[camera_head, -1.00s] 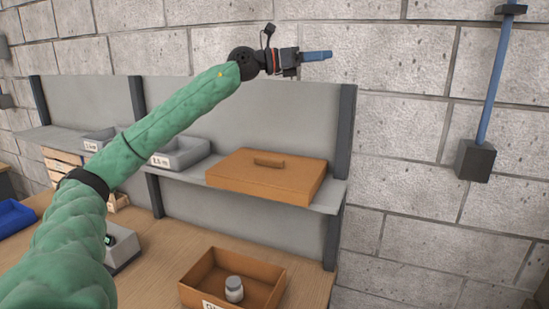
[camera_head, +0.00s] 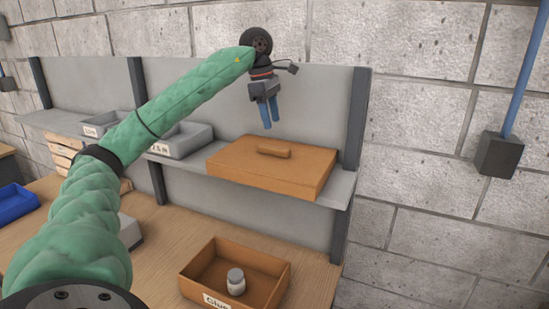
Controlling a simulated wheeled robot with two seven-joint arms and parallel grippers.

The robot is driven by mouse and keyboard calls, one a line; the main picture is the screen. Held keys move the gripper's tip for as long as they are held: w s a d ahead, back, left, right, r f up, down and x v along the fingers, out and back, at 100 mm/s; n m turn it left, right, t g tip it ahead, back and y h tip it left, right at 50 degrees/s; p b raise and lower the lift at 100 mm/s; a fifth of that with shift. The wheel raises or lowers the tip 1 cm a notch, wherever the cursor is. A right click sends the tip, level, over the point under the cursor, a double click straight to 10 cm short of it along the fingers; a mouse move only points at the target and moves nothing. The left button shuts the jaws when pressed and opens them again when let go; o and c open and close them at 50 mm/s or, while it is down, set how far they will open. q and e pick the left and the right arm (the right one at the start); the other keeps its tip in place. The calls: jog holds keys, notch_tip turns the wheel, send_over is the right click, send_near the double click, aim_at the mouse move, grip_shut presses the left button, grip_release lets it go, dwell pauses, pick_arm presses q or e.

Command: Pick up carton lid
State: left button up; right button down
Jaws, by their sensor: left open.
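The carton lid (camera_head: 246,169) is a flat brown lid with a raised bar handle (camera_head: 274,149) on its top. It lies on the grey shelf (camera_head: 341,192), near the shelf's right end. My left gripper (camera_head: 269,125) has blue fingers that point down. It is open and empty, just above the lid's handle and apart from it. The open brown carton (camera_head: 208,258) stands on the wooden table below, with a small grey-capped jar (camera_head: 236,281) inside and a white label on its front. My right gripper is not in view.
Grey labelled bins (camera_head: 181,141) sit on the shelf left of the lid, partly behind my left arm. A dark upright post (camera_head: 356,125) stands close to the lid's right. A blue bin (camera_head: 14,208) is at the far left.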

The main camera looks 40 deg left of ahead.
aim_at(274, 147)
pick_arm(q)
jog(key=shift+s+a+f+m+g, duration=0.2)
jog(key=shift+s+a+m+g, duration=0.1)
jog(key=shift+s+g, duration=0.15)
jog(key=shift+w+d+f, duration=0.1)
jog(key=shift+f, duration=0.55)
jog(key=shift+w+d+f, duration=0.1)
jog(key=shift+f, duration=0.55)
jog(key=f+p, duration=0.2)
jog(key=d+f+p, duration=0.1)
jog(key=shift+w+f, duration=0.3)
jog(key=shift+f, duration=0.65)
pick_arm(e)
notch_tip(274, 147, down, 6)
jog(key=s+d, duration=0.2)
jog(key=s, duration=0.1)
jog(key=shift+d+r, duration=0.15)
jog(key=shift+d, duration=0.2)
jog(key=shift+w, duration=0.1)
pick_arm(q)
jog(key=c, duration=1)
grip_shut()
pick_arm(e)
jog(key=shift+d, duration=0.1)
